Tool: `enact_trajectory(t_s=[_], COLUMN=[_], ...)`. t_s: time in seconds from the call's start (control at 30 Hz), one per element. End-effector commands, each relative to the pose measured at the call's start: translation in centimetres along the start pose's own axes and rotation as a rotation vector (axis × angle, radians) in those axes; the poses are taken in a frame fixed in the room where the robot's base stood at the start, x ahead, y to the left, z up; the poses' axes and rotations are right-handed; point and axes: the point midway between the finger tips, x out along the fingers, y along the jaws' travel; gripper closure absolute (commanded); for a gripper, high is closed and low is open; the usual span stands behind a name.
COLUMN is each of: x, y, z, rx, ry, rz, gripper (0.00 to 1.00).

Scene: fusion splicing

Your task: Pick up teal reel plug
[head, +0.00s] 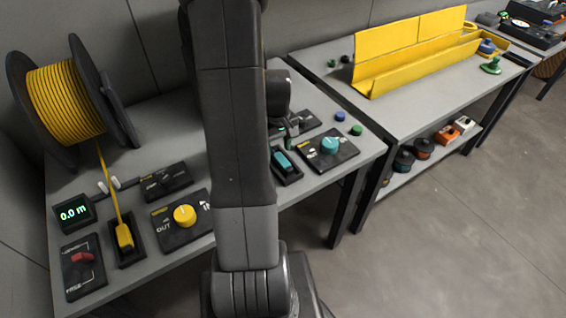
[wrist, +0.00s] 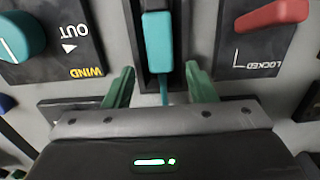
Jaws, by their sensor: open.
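The teal reel plug (wrist: 158,42) sits in a narrow dark holder at the top middle of the wrist view, with a thin teal cord running from its near end. It also shows in the head view (head: 284,161), just right of my arm. My gripper (wrist: 161,88) is open, with one green fingertip on each side of the cord below the plug. The fingers look apart from the plug, and nothing is held. In the head view my arm hides much of the area around the gripper.
A teal WIND/OUT knob (wrist: 18,38) is left of the plug and a red lever (wrist: 272,15) on a LOCKED plate is right. On the same bench are a yellow cable reel (head: 65,98), yellow plug (head: 124,237) and yellow knob (head: 184,215). A second bench holds a yellow trough (head: 400,68).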

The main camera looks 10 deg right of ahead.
Motion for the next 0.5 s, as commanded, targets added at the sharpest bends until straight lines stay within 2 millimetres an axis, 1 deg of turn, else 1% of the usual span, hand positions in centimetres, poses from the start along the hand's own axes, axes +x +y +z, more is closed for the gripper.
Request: enact_trajectory(t_s=[0.03, 0.13, 0.37, 0.4, 0.47, 0.5], x=[0.58, 1.16, 1.27, 1.26, 1.26, 1.25], y=[-0.06, -0.06, -0.06, -0.06, -0.06, -0.05], z=[0.05, 0.02, 0.01, 0.0, 0.0, 0.0], rx=[-0.001, -0.001, 0.0, 0.0, 0.0, 0.0], ry=[-0.003, -0.001, 0.0, 0.0, 0.0, 0.0], rz=[-0.002, -0.001, 0.0, 0.0, 0.0, 0.0], gripper=[0.49, 0.49, 0.49, 0.53, 0.65, 0.73])
